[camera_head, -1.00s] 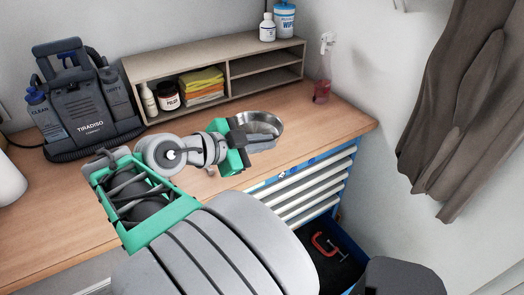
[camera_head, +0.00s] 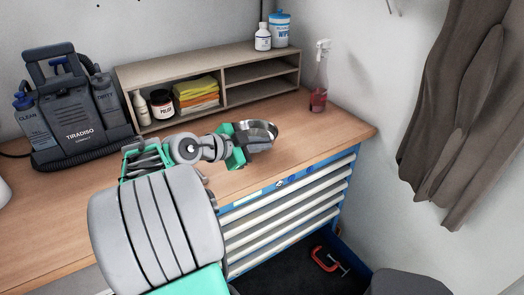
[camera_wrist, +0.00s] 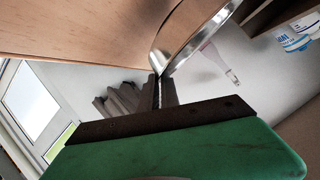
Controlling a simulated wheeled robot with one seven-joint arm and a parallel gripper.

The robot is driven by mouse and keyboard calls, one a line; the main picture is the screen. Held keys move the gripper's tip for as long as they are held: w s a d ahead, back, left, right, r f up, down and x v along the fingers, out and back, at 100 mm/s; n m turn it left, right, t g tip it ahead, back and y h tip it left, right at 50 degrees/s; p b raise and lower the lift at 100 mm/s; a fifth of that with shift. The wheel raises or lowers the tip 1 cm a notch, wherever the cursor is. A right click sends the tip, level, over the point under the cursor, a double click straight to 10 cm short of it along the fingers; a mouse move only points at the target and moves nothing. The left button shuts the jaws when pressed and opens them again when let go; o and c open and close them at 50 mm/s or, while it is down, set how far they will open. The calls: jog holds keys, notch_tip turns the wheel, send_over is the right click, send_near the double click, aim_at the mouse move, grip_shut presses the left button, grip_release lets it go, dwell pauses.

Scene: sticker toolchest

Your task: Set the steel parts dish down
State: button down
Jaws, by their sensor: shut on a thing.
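The steel parts dish (camera_head: 258,131) is a shiny round bowl over the right part of the wooden worktop (camera_head: 290,163) in the head view. My gripper (camera_head: 240,145) is shut on its near left rim. In the wrist view the dish wall (camera_wrist: 182,30) shows at the top, with its rim between my fingers (camera_wrist: 163,92). The dish looks tilted in the head view. The wrist view shows it close to the wood surface, but I cannot tell whether it touches.
A wooden shelf unit (camera_head: 225,72) stands at the back, holding cloths and bottles. A spray bottle (camera_head: 319,88) stands right of it. A grey extractor machine (camera_head: 75,115) is at left. Blue-framed drawers (camera_head: 285,215) lie below the front edge. Bare worktop lies around the dish.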

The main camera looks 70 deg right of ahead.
jog(key=f, duration=0.1)
jog(key=f+p, duration=0.1)
jog(key=f, duration=0.1)
jog(key=shift+d+f, duration=0.25)
jog(key=shift+f, duration=0.1)
jog(key=c, duration=1.6)
grip_release()
jog(key=shift+w+a, duration=0.1)
jog(key=v, duration=1.1)
jog(key=shift+w+a+r, duration=0.1)
jog(key=shift+r, duration=0.1)
jog(key=shift+w+a, duration=0.1)
jog(key=shift+a, duration=0.2)
